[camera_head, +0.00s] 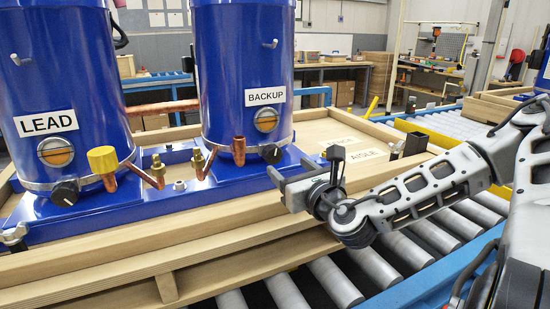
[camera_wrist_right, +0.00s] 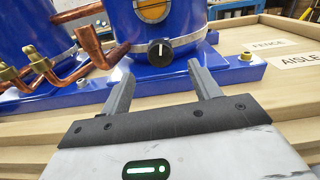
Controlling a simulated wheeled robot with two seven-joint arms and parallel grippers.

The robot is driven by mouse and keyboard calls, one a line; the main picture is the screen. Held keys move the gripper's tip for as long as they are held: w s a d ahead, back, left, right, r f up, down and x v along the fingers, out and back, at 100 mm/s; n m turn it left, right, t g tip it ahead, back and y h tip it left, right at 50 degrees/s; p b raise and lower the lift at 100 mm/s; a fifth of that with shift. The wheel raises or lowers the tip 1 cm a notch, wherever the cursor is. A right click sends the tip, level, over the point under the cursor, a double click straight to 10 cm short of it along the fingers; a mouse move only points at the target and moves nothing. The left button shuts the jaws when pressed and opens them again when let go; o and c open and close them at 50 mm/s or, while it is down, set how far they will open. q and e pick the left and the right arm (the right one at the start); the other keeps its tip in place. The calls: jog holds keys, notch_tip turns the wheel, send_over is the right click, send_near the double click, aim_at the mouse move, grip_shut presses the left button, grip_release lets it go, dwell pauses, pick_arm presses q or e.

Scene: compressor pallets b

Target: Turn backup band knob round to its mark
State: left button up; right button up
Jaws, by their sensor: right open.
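The backup compressor (camera_head: 243,70) is a blue cylinder with a BACKUP label. Its black band knob (camera_head: 271,153) sits low on its front right. In the right wrist view the knob (camera_wrist_right: 160,49) is a round black dial with a white pointer line standing about upright. My right gripper (camera_head: 304,176) is open and empty, in front of the knob and apart from it. In the wrist view its two fingers (camera_wrist_right: 160,85) point toward the knob, one on each side of it in the picture. I cannot make out the mark. My left gripper is not in view.
The lead compressor (camera_head: 62,75) with its own black knob (camera_head: 65,193) stands at left. A wooden pallet edge (camera_head: 160,262) runs along the front. Rollers (camera_head: 330,282) lie below.

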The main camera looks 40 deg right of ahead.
aim_at(275, 155)
jog(key=b+x, duration=0.1)
jog(key=x, duration=0.2)
jog(key=shift+w+d+f, duration=0.1)
jog(key=shift+w+d, duration=0.1)
jog(key=shift+w, duration=0.15)
jog(key=shift+w+d+b, duration=0.2)
jog(key=shift+w+b, duration=0.3)
jog(key=shift+w, duration=0.2)
jog(key=shift+w+d+r, duration=0.2)
jog(key=shift+w+r, duration=0.05)
jog(key=shift+w, duration=0.2)
jog(key=shift+w+d+p, duration=0.1)
jog(key=shift+w+p, duration=0.25)
jog(key=shift+w+f, duration=0.1)
jog(key=shift+w, duration=0.35)
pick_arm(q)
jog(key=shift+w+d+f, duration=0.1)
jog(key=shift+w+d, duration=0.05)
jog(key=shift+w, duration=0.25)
pick_arm(e)
jog(key=shift+w, duration=0.1)
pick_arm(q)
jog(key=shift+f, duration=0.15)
